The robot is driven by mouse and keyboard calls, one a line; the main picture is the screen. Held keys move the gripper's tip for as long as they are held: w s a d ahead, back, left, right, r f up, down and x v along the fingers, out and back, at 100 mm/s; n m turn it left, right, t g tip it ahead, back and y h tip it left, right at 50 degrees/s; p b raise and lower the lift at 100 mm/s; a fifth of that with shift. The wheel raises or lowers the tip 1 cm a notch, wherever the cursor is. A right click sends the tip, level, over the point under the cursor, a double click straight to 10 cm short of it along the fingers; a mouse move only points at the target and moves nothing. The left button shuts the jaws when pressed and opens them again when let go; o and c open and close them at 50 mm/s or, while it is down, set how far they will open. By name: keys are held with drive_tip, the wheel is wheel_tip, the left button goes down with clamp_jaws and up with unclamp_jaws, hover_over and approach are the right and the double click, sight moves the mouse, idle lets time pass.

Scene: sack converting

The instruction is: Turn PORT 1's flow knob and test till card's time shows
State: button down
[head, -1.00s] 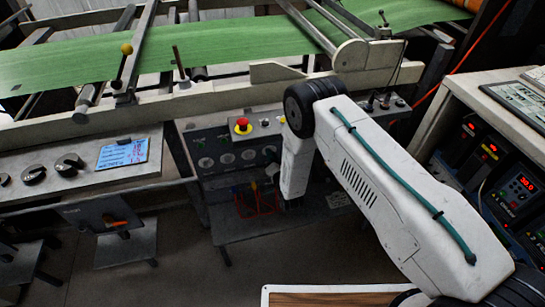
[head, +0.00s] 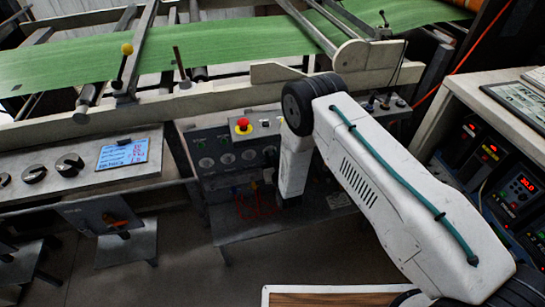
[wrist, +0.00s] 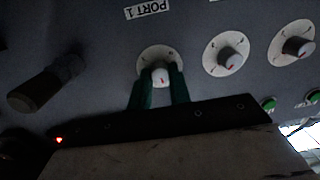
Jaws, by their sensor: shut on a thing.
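In the wrist view the PORT 1 label (wrist: 148,9) appears upside down above a white flow knob (wrist: 161,78) with a red mark, set on a round dial plate. My gripper (wrist: 159,88) has its two green fingers on either side of this knob and is shut on it. In the head view my arm hides the gripper and the knob. A small printed card (head: 339,200) shows beside my arm at the lower panel; its text is too small to read.
Two similar knobs (wrist: 229,58) (wrist: 298,46) sit right of PORT 1. A dark cylindrical handle (wrist: 47,86) sticks out at left. A red stop button (head: 242,126) stands above the panel. A lit blue screen (head: 122,152) and a red-digit controller (head: 521,186) flank the area.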

drive_tip(key=n, duration=0.6)
drive_tip(key=shift+f+h, duration=0.1)
drive_tip(key=shift+h, duration=0.2)
drive_tip(key=n, duration=0.6)
drive_tip(key=shift+s+a+h, duration=0.1)
drive_tip(key=shift+h, duration=0.2)
drive_tip(key=c, duration=1.3)
unclamp_jaws()
drive_tip(key=v, duration=0.7)
drive_tip(key=shift+s, duration=0.35)
